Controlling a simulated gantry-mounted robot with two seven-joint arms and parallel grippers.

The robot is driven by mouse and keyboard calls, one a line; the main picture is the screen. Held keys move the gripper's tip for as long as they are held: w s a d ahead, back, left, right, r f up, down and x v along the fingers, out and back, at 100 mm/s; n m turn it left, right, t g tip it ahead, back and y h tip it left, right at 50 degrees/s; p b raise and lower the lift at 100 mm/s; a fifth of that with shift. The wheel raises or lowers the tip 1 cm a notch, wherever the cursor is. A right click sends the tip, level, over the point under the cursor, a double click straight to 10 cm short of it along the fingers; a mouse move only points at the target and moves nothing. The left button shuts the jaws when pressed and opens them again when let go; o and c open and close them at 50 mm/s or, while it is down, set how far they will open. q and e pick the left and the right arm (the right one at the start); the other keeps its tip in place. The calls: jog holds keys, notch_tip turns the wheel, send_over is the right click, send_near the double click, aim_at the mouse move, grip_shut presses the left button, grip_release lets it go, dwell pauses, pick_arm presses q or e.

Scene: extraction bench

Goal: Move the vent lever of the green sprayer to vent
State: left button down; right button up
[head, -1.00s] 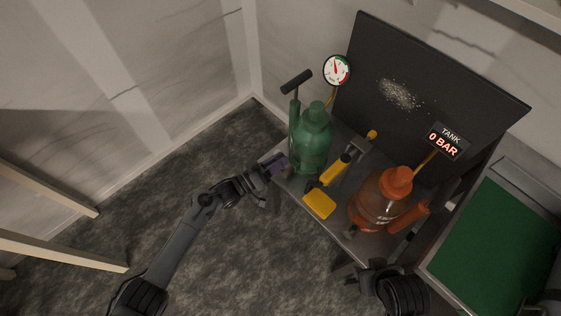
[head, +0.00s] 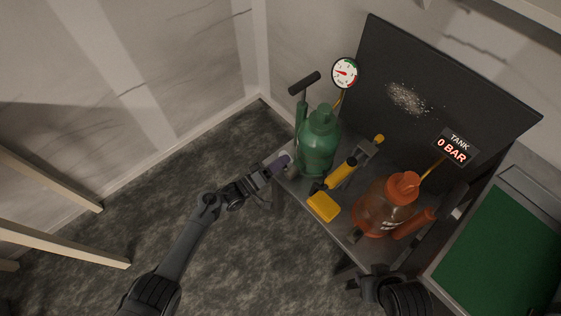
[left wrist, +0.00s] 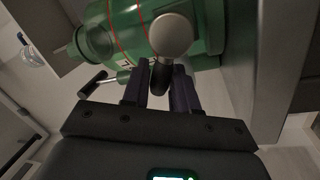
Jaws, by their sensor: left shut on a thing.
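The green sprayer (head: 318,140) stands upright at the back left of the grey bench, with a black T-handle (head: 304,82) beside it. My left gripper (head: 279,165) is at the sprayer's lower left side. In the left wrist view its dark purple fingers (left wrist: 162,88) are shut on a small dark lever (left wrist: 159,75), just below a round pale metal knob (left wrist: 171,36). The sprayer's green body (left wrist: 125,35) fills the space behind. The lever's exact setting is hard to read. My right gripper (head: 371,287) is at the bottom of the head view, its fingers unclear.
A round gauge (head: 345,73) stands behind the sprayer. A yellow tool (head: 342,172) and yellow block (head: 323,207) lie to its right. An orange sprayer (head: 385,205) stands further right, near a sign reading TANK 0 BAR (head: 455,146). A green-topped table (head: 500,250) is far right.

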pick_arm(q)
jog(key=shift+f, duration=0.1)
jog(key=c, duration=1.3)
grip_release()
jog(key=shift+o, duration=1.4)
jog(key=shift+w+d, duration=0.1)
jog(key=shift+s+a+p, duration=0.3)
jog(key=shift+s+a, duration=0.15)
jog(key=shift+a, duration=0.1)
jog(key=p+v, duration=0.2)
jog(key=v, duration=0.7)
jog(key=shift+a, duration=0.2)
jog(key=shift+s, duration=0.15)
